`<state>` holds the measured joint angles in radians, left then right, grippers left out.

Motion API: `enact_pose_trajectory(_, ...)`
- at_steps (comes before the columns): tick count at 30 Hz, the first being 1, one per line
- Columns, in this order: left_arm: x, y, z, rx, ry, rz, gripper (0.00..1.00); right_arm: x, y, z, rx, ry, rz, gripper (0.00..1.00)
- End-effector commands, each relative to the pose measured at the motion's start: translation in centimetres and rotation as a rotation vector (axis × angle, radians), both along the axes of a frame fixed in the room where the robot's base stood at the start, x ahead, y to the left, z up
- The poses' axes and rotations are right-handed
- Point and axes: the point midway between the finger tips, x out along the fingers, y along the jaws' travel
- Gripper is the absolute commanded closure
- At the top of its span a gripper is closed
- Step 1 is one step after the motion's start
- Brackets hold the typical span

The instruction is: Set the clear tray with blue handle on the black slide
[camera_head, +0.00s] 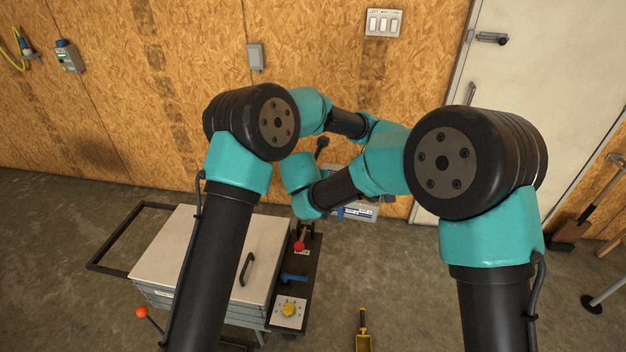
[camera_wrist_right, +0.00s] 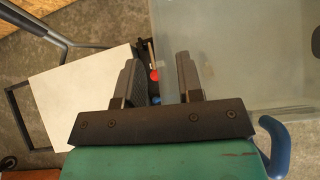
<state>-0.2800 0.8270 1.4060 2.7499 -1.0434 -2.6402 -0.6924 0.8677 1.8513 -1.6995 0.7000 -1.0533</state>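The clear tray (camera_head: 368,214) is mostly hidden behind my right arm in the head view, with a white label and a blue handle (camera_head: 340,214). Floor shows below it. In the right wrist view the tray (camera_wrist_right: 235,60) fills the upper right, its blue handle (camera_wrist_right: 277,145) at lower right. The black slide (camera_head: 313,262) runs along the cart's right side, left of the tray. My left gripper (camera_head: 386,198) is a small dark patch at the tray's right; its fingers are unclear.
The cart's pale lid (camera_head: 185,245) has a black handle. Along the slide are a red knob (camera_head: 299,246), a blue lever (camera_head: 294,278) and a yellow dial (camera_head: 288,309). A yellow scoop (camera_head: 363,335) is on the floor in front.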

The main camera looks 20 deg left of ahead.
Motion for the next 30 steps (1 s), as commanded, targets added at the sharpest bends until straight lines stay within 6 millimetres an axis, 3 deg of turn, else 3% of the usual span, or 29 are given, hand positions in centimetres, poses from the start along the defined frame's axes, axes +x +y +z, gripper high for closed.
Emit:
enact_pose_trajectory(10,0.01,0.0,0.03,0.0,0.0,0.0,1.0,0.21,0.0,-0.27,0.0,0.001,0.0,0.67)
enact_pose_trajectory(20,0.01,0.0,0.03,0.0,0.0,0.0,1.0,0.19,0.0,-0.25,0.0,0.001,0.0,0.98)
enact_pose_trajectory(28,0.01,0.01,0.03,0.0,0.0,0.0,1.0,0.2,-0.01,-0.24,0.0,0.001,0.0,1.0)
enact_pose_trajectory(30,0.01,0.01,0.02,0.0,0.0,0.0,0.9,0.21,-0.01,-0.2,0.0,0.0,0.0,1.0)
